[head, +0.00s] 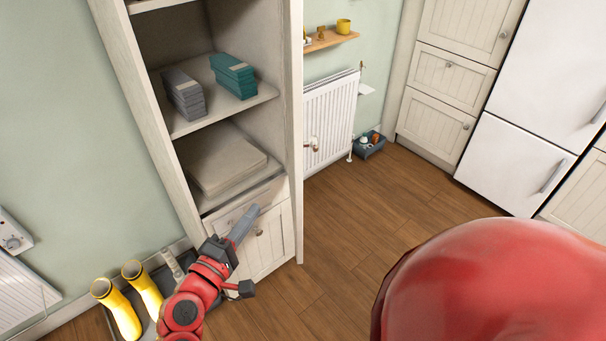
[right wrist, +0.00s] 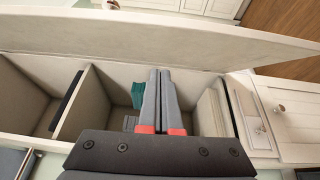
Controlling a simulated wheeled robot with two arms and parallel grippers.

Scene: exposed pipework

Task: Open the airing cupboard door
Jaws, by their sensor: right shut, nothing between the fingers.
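The airing cupboard (head: 179,130) stands left of centre in the head view, with its shelves exposed. Its tall door (head: 294,130) stands open, seen almost edge-on along the right side. A knob (head: 312,144) shows just right of that edge. In the right wrist view the door (right wrist: 170,32) is a long pale panel swung away from the shelves. My right gripper (head: 252,214) is shut and empty in front of the cupboard's lower part. In the right wrist view its fingers (right wrist: 159,72) point across the opening towards the door. My left gripper is not in view.
Folded teal towels (head: 233,75) and grey towels (head: 183,93) lie on a shelf. A lower cabinet door (head: 262,250) has its own knob. Yellow boots (head: 120,312) stand at lower left. A radiator (head: 330,115) is behind the door.

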